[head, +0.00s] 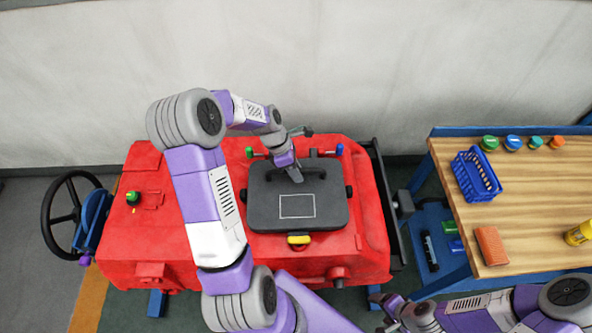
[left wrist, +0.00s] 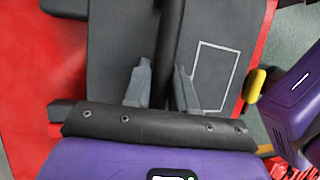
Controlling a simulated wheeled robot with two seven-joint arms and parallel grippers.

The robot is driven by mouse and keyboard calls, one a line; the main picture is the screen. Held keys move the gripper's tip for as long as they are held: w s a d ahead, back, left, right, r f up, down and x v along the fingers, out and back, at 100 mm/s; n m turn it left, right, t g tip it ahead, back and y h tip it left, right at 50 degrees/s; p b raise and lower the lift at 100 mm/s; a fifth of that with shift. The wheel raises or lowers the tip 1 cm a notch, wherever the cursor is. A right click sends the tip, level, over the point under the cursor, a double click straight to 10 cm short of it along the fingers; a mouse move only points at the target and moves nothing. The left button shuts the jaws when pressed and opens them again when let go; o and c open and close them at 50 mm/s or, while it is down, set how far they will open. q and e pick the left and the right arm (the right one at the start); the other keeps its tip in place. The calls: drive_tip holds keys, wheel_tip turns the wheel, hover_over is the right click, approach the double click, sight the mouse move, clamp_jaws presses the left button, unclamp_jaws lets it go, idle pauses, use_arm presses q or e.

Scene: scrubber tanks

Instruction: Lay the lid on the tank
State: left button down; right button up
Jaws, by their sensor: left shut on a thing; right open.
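The dark grey lid (head: 262,210) with a white rectangle outline is over the middle of the red tank body (head: 170,215) in the head view. The lid also fills much of the left wrist view (left wrist: 115,40). My left gripper (head: 296,176) is shut on the lid's dark bar handle (left wrist: 172,35), with one finger on each side of it. I cannot tell whether the lid rests on the tank or hangs just above it. The lid hides the tank's opening. My right gripper (head: 384,312) is open and empty, low in front of the machine.
A yellow latch (head: 299,240) is at the lid's front edge. A black steering wheel (head: 62,215) is at the left. On the right, a wooden bench (head: 530,200) holds a blue basket (head: 476,175), a brick-coloured block (head: 491,246), a yellow bottle (head: 578,234) and several round caps.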

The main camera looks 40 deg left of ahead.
use_arm(q)
drive_tip(key=shift+r+p, duration=0.1)
drive_tip(key=shift+p, duration=0.2)
idle(0.5)
drive_tip(key=shift+c, duration=1.8)
unclamp_jaws()
drive_tip(key=shift+p+v, duration=2)
drive_tip(key=shift+v, duration=0.25)
drive_tip(key=shift+r, duration=0.1)
